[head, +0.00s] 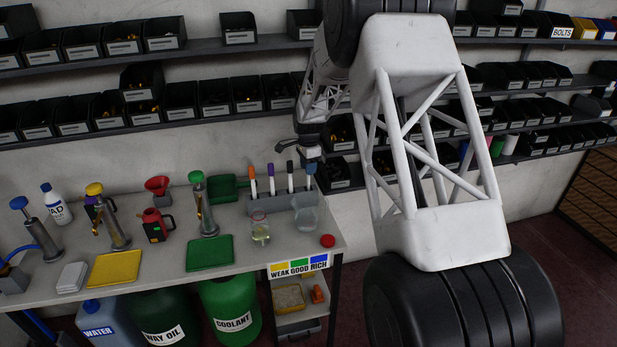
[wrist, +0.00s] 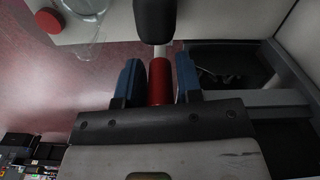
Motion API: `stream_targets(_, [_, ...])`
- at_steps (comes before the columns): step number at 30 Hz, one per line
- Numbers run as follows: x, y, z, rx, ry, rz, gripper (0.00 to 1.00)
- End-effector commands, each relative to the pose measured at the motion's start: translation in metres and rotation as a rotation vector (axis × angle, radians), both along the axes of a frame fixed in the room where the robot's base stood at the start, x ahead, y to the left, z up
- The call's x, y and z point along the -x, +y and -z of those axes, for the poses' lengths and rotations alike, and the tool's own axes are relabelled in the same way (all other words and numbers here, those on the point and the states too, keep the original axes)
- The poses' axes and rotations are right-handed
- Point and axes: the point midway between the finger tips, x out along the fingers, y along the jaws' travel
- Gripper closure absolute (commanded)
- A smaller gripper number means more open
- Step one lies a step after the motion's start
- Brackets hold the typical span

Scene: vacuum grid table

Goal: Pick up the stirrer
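The grey holder (head: 289,203) at the back right of the bench carries upright slim tools with orange (head: 251,173), purple (head: 270,169) and black (head: 290,168) tops. My gripper (head: 310,167) is at the holder's right end, by the glass beaker. In the wrist view, a red handle (wrist: 158,82) with a short pale shaft stands between the blue fingers of my gripper (wrist: 159,82). A gap shows on the right side, so the fingers look open around it. I cannot tell for certain which tool is the stirrer. The fingers hide the red handle in the head view.
Two glass beakers, one left (head: 260,229) and one right (head: 305,219), stand before the holder. A red round cap (head: 327,241) lies near the bench's right edge. Bin shelves run along the wall behind my arm.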

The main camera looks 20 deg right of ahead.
Motion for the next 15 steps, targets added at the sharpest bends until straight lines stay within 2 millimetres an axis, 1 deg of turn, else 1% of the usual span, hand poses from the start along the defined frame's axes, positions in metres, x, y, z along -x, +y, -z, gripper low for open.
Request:
stream_targets(1, [0.0, 0.0, 0.0, 0.0, 0.0, 0.0, 0.75])
stream_targets(6, [0.0, 0.0, 0.0, 0.0, 0.0, 0.0, 1.0])
stream_targets(15, [-0.0001, 0.0, -0.0009, 0.0, 0.0, 0.0, 1.0])
